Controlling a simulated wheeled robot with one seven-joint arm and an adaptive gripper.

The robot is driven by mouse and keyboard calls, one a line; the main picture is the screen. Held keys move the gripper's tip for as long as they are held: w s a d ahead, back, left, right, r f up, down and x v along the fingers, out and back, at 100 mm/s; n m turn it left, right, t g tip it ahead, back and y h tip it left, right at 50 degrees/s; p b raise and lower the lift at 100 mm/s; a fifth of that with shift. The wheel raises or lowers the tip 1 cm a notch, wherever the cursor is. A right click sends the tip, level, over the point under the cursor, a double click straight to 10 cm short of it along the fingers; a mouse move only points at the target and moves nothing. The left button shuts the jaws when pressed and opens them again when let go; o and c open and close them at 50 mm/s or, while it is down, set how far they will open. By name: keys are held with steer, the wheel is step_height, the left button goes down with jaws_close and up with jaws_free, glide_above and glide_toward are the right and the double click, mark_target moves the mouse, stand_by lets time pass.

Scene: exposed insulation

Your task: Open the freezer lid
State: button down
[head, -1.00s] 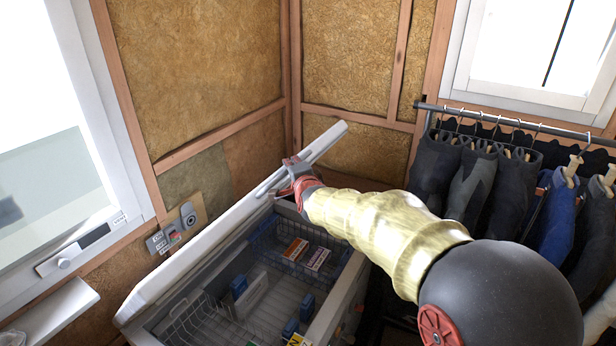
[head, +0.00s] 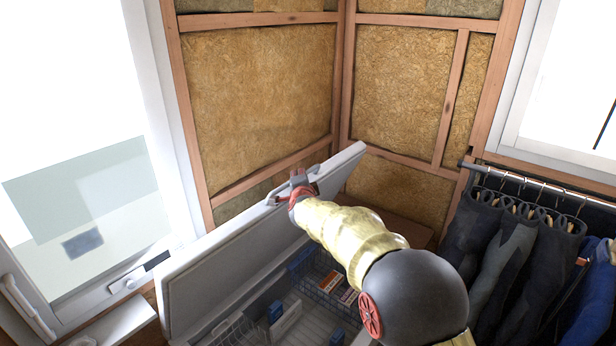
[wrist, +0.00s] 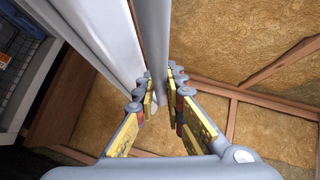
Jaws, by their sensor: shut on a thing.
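The white freezer lid (head: 235,250) stands raised and tilted at a steep angle, with the freezer (head: 300,318) open below it. My gripper (head: 299,182) is at the lid's upper edge, on the lid handle (head: 275,196). In the wrist view, the fingers of my gripper (wrist: 158,88) lie on either side of the grey handle bar (wrist: 153,45), and the lid (wrist: 95,40) shows just left of it. The gripper is shut on the handle. My forearm hides part of the freezer's opening.
Wire baskets (head: 325,285) with several small boxes lie inside the freezer. A window (head: 80,170) is at the left, behind the lid. Insulated wall panels (head: 260,100) with wooden studs are behind. A clothes rack (head: 540,178) with hanging garments stands at the right.

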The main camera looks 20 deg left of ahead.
steer(key=shift+w+a+r+p, duration=0.2)
steer(key=shift+a+r+p, duration=0.1)
steer(key=shift+r, duration=0.15)
steer(key=shift+a+r+p, duration=0.25)
steer(key=shift+r+p, duration=0.2)
steer(key=shift+r, duration=0.2)
steer(key=shift+w+a+r, duration=0.1)
steer(key=shift+a, duration=0.1)
steer(key=c, duration=2)
jaws_free()
steer(key=shift+w+a, duration=0.1)
steer(key=shift+a, duration=0.1)
steer(key=shift+o, duration=0.4)
steer(key=shift+f, duration=0.3)
steer(key=shift+d+f, duration=0.1)
steer(key=shift+f, duration=0.2)
steer(key=v, duration=1.2)
